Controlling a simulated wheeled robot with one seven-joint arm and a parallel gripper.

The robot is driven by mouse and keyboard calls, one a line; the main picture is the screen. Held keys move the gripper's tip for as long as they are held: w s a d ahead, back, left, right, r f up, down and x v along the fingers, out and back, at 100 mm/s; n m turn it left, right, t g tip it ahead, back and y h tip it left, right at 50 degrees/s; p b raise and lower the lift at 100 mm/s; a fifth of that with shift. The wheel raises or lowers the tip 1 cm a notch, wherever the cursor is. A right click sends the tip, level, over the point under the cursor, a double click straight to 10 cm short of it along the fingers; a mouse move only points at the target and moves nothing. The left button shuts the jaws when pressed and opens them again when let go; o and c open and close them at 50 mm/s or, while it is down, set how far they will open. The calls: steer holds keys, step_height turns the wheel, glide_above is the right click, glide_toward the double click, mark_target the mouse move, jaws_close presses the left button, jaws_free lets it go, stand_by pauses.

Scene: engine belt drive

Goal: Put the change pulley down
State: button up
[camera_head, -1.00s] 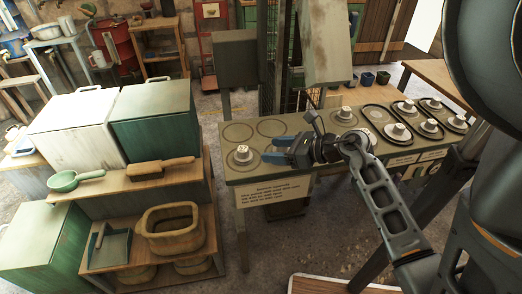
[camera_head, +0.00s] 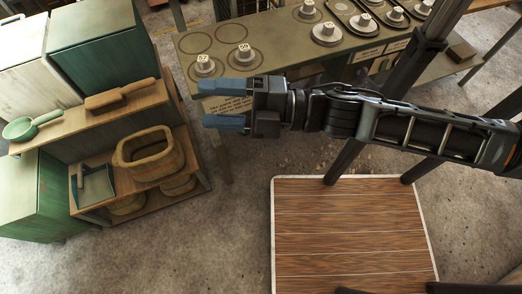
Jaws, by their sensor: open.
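Two grey stepped pulleys sit upright at the left end of the bench top: one in the front left ring (camera_head: 205,67) and one to its right (camera_head: 244,56). Nothing in view marks which is the change pulley. My gripper (camera_head: 216,103) is open, its two blue fingers apart and pointing left. Nothing is between them. It appears in front of the bench's front edge, below both pulleys in the picture and touching neither. It partly covers the paper sign (camera_head: 223,104) on the bench front.
Two empty rings (camera_head: 197,43) lie behind the two pulleys. Several more pulleys (camera_head: 326,33) stand farther right on the bench (camera_head: 275,58). A wooden shelf with a basin (camera_head: 150,152) stands at left. A wooden floor panel (camera_head: 350,235) lies below, with bare floor around it.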

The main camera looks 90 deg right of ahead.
steer(key=s+a+f+m+g, duration=0.1)
steer(key=s+a+m+g, duration=0.1)
steer(key=m, duration=0.5)
steer(key=s+a+m+g, duration=0.2)
steer(key=s+a+m, duration=0.3)
steer(key=m, duration=0.3)
steer(key=shift+a+f, duration=0.35)
steer(key=shift+a, duration=0.5)
